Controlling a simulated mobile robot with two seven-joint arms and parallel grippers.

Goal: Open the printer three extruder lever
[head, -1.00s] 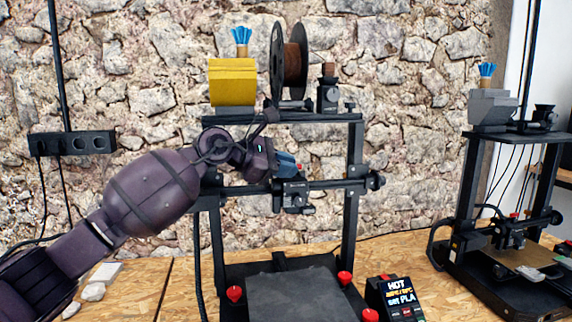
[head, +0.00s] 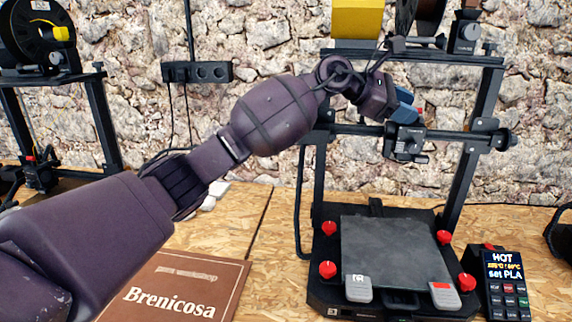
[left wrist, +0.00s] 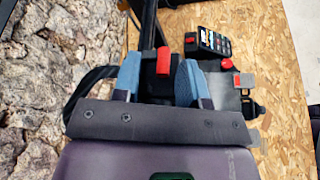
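The printer marked 3 (head: 487,90) stands on the wooden bench right of centre in the head view. Its extruder carriage (head: 405,145) sits on the crossbar. My left gripper (head: 408,108) is at the top of this carriage, with blue fingertips. A small red lever (head: 420,110) shows beside the fingertips. In the left wrist view the red lever (left wrist: 163,61) appears between the two blue fingers of my left gripper (left wrist: 158,78), with a gap on each side. The fingers are apart; contact with the lever cannot be made out. My right gripper is not in view.
A control box (head: 503,272) reading "HOT" and "set PLA" stands right of the print bed (head: 390,250). A brown Brenicosa board (head: 175,290) lies below my left arm. Another printer (head: 98,110) stands at left. A stone wall is behind.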

